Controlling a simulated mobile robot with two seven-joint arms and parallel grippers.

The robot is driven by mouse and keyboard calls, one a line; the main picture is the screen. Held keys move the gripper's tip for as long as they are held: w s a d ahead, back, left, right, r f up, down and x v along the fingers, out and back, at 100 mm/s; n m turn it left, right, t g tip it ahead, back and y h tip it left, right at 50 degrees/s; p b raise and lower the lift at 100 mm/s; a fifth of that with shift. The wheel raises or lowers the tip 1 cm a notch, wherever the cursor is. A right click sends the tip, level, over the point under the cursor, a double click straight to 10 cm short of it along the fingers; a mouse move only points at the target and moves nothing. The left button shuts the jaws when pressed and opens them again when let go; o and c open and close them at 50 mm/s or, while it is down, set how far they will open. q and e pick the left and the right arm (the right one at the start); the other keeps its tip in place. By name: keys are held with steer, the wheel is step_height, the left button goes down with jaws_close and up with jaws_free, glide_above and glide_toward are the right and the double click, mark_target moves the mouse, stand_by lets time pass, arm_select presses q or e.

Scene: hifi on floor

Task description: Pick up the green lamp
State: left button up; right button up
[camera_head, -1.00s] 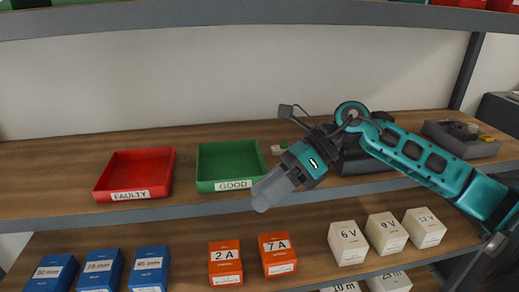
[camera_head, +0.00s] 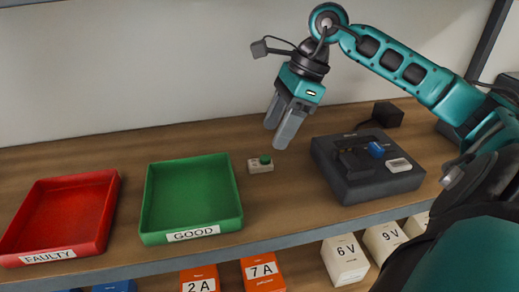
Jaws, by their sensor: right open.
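The green lamp (camera_head: 265,159) is a small round green cap on a small pale block (camera_head: 260,167) that lies on the wooden shelf. It sits between the green tray and the black device. My right gripper (camera_head: 281,138) is above and slightly right of the lamp, fingers pointing down. Its two grey fingers are apart and nothing is between them. My left gripper is not in view.
A green tray (camera_head: 236,226) labelled GOOD and a red tray (camera_head: 98,238) labelled FAULTY stand at the left. A black device (camera_head: 350,190) with a blue part stands at the right. Labelled boxes sit on the shelf below. The shelf's front edge is close.

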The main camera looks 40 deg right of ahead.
mark_target(264, 157)
steer(key=x, duration=0.7)
steer(key=shift+d+f, duration=0.1)
steer(key=shift+d, duration=0.05)
steer(key=shift+c, duration=0.3)
jaws_close()
stand_by(0.4)
